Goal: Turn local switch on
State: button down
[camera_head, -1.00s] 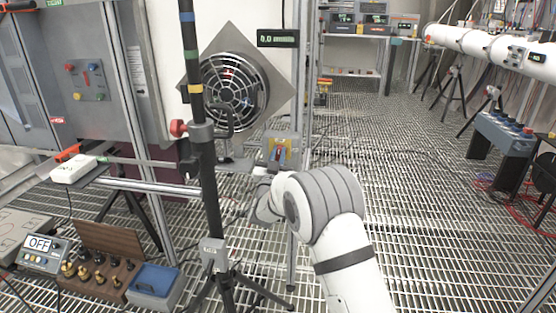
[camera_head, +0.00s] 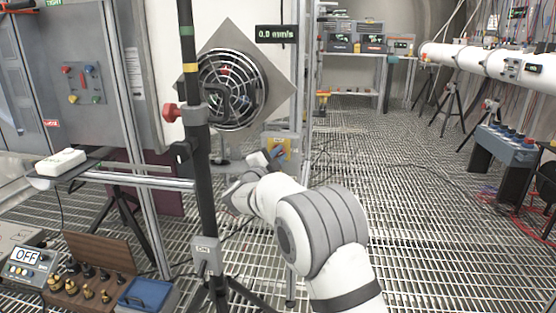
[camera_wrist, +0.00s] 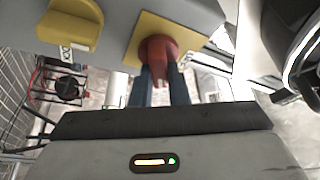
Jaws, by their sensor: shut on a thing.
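The local switch looks to be a grey box with a yellow plate (camera_head: 289,147) on the frame below the round fan in the head view. In the wrist view its yellow plate (camera_wrist: 204,28) is at the top, with a red knob (camera_wrist: 158,47) standing out from it. My gripper (camera_wrist: 160,74) has its two blue-grey fingers either side of the knob's narrow end and is shut on it. In the head view my gripper (camera_head: 274,155) is small at the switch, partly hidden by my wrist. The switch's setting cannot be read.
A black pole (camera_head: 204,190) on a tripod stands close left of my arm. The fan (camera_head: 232,90) is above the switch. A device showing OFF (camera_head: 27,257) and a wooden terminal block (camera_head: 85,270) are at lower left. The grating floor (camera_head: 430,210) is open at right.

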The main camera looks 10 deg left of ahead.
jog(key=m+g, duration=0.1)
jog(key=m, duration=0.2)
jog(key=m+g, duration=0.1)
jog(key=m, duration=0.1)
jog(key=shift+f+m, duration=0.2)
jog(key=shift+m, duration=0.2)
dwell(0.4)
jog(key=c, duration=1.4)
grip_release()
